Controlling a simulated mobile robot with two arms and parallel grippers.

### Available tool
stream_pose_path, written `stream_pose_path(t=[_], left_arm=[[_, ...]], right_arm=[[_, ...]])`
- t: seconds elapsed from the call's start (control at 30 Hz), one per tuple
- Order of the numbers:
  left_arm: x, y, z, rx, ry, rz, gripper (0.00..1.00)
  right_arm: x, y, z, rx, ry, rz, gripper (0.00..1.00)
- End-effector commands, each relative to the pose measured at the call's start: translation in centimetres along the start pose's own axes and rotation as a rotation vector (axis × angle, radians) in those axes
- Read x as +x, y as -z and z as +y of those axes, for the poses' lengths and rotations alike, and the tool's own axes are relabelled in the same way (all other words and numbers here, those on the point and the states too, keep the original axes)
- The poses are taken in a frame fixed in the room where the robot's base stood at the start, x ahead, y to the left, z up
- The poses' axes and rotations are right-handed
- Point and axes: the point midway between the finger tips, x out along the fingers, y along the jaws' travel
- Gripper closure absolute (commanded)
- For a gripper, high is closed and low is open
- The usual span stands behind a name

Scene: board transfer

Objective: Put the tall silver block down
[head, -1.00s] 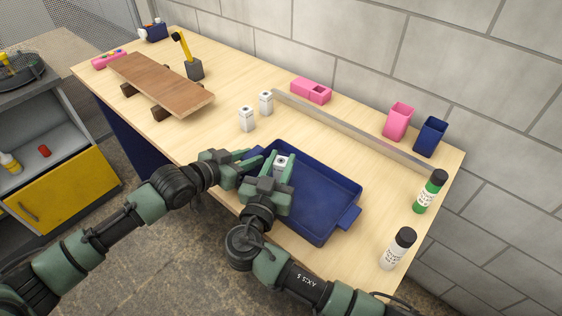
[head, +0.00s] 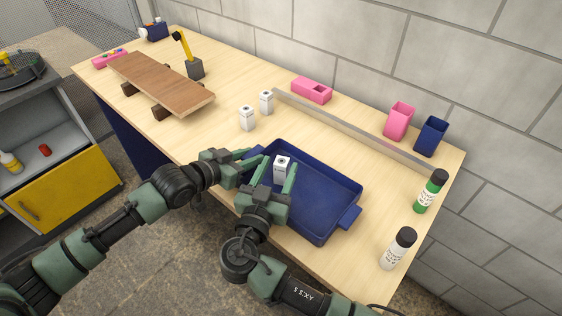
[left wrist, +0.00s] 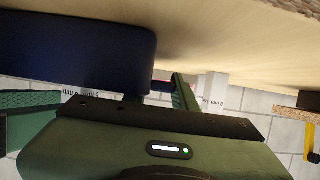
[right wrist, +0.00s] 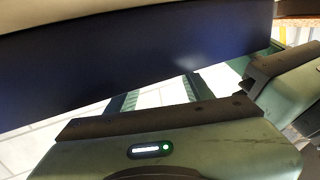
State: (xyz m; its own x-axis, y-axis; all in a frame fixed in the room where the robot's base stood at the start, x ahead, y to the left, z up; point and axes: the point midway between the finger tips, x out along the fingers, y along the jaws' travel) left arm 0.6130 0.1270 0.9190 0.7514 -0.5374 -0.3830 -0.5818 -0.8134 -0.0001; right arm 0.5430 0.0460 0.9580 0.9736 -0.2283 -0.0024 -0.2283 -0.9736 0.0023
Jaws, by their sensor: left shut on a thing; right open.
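A tall silver-white block (head: 282,168) with a dark mark on top stands upright in the left part of the blue tray (head: 338,176). My right gripper (head: 277,174) is open, with its fingers spread at the near side of the block. The block looks free of both fingers. My left gripper (head: 252,158) is shut at the tray's left end, apparently on its handle; the exact grip is partly hidden. The tray's dark side fills part of the left wrist view (left wrist: 75,50) and of the right wrist view (right wrist: 130,55).
Two similar blocks (head: 247,118) (head: 266,103) stand behind the tray. A long metal bar (head: 350,130) lies behind it. A green bottle (head: 428,192) and a white bottle (head: 397,250) stand to the right. A wooden board (head: 160,82) rests on supports at left.

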Motion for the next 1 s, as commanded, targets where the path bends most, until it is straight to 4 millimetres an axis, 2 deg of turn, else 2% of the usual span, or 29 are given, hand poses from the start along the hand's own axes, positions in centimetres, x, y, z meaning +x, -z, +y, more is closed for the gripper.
stream_pose_path(t=[0.03,0.2,0.4,0.6,0.83,0.87,0.9,0.93,1.0], left_arm=[[0.0,0.0,0.0,0.000,0.000,-0.001,1.00],[0.0,0.0,0.0,0.000,0.000,-0.001,1.00],[0.0,0.0,0.0,0.000,0.000,-0.001,1.00],[0.0,0.0,0.0,0.000,0.000,0.000,1.00],[0.0,0.0,0.0,0.000,0.000,0.000,1.00],[0.0,0.0,0.0,0.000,0.000,0.000,0.65],[0.0,0.0,0.0,0.000,0.000,0.000,0.53],[0.0,0.0,0.0,0.000,0.000,0.000,0.47],[0.0,0.0,0.0,0.000,0.000,0.000,0.47]], right_arm=[[-1.3,-0.2,-0.1,0.002,0.003,-0.005,0.48],[-5.0,-0.1,-0.1,0.003,0.002,-0.005,0.48],[-8.2,-0.1,-0.1,0.001,0.001,-0.002,0.48],[-9.4,0.0,-0.1,0.001,0.002,0.001,0.48],[-9.4,0.0,-0.1,0.001,0.002,0.001,0.48],[-9.4,0.0,-0.1,0.001,0.002,0.001,0.48],[-9.4,0.0,-0.1,0.001,0.002,0.001,0.48],[-9.4,0.0,-0.1,0.001,0.002,0.001,0.48],[-9.4,0.0,-0.1,0.001,0.002,0.001,0.48]])
